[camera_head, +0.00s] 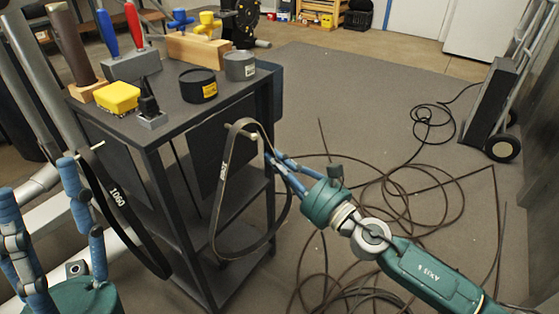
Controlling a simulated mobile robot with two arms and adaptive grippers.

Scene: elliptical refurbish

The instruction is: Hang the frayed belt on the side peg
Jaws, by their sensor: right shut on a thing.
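A grey-brown belt loop (221,190) with a small printed label hangs along the front right of the dark cart (160,133). My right gripper (270,158) comes from the right and is shut on this belt near its upper right part. A small pale peg tip (254,136) shows at the top of the loop; I cannot tell whether the belt rests on it. A black belt (118,205) marked 1060 hangs from a peg (98,146) at the cart's left. My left gripper (84,205) is at the lower left, its blue fingers apart and empty. Fraying is too small to see.
The cart top holds a yellow box (117,97), two round tins (198,85), a grey block with screwdrivers (131,65) and a wooden block (198,48). Loose cable (400,190) coils over the floor at right. A hand truck (497,105) stands at far right.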

